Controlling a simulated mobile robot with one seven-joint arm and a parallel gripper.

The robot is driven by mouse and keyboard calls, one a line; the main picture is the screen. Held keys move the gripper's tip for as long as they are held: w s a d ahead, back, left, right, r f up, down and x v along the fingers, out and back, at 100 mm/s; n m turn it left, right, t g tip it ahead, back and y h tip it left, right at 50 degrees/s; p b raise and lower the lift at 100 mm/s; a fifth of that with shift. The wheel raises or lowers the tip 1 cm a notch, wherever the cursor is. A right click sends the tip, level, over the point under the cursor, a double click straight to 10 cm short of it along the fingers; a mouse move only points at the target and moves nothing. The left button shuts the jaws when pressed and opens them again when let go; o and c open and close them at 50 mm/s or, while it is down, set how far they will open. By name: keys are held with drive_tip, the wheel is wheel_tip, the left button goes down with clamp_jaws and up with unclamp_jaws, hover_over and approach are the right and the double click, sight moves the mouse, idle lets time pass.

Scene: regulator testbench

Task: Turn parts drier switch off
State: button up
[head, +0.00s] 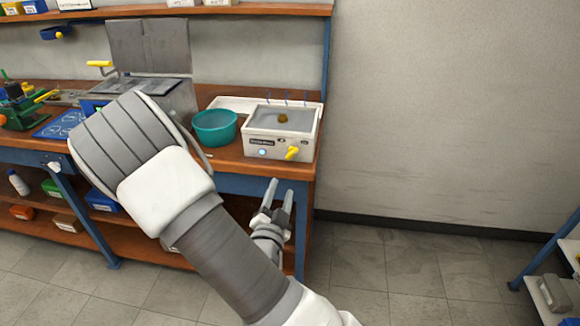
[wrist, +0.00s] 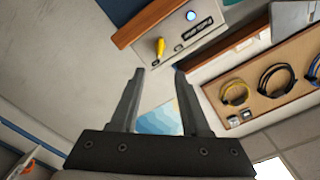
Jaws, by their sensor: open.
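The parts drier (head: 259,135) is a white box with a grey top, at the right end of the bench. Its yellow switch lever (head: 292,153) is on the front, at the right, tilted. A round lamp (head: 262,152) on the front glows pale blue. In the wrist view the switch lever (wrist: 160,47) shows just beyond and between my fingertips, with the lamp (wrist: 191,15) and a dark label (wrist: 198,30) beside it. My gripper (head: 278,188) is open and empty, below and in front of the drier, apart from the lever. It also shows in the wrist view (wrist: 160,72).
A teal bowl (head: 215,127) stands left of the drier on the wooden bench (head: 228,161). A grey open-lidded machine (head: 180,97) stands further left. Free wall and floor lie to the right. A board with coiled cables (wrist: 262,82) shows in the wrist view.

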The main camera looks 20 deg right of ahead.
sight(291, 156)
drive_tip(key=b+x, duration=0.5)
drive_tip(key=x, duration=0.9)
clamp_jaws()
